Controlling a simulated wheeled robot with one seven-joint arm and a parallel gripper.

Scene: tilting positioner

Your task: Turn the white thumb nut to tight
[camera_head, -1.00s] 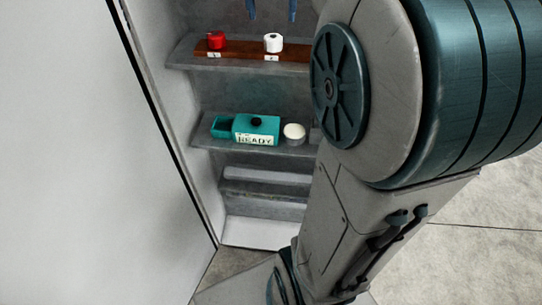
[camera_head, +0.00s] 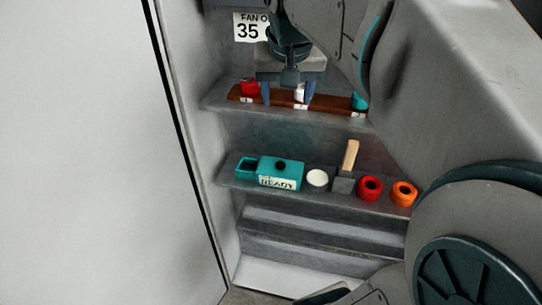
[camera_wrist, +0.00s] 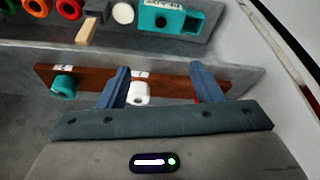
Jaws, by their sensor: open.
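The white thumb nut (camera_head: 299,92) stands on a brown wooden strip (camera_head: 275,101) on the upper shelf. It also shows in the wrist view (camera_wrist: 139,93). My gripper (camera_head: 288,95) is open, with its two blue fingers down at the strip. In the wrist view my gripper (camera_wrist: 160,82) has the nut between its fingers, close to the left one, with a wide gap to the right one. Whether a finger touches the nut I cannot tell. Small white labels sit on the strip's front; their marks are too small to read.
A red nut (camera_head: 249,87) stands just beside my outer finger, and a teal nut (camera_wrist: 64,86) stands at the strip's other end. The lower shelf holds a teal READY box (camera_head: 280,172), a white round piece (camera_head: 317,179), a wooden-handled tool (camera_head: 350,156), and red and orange rings (camera_head: 404,193).

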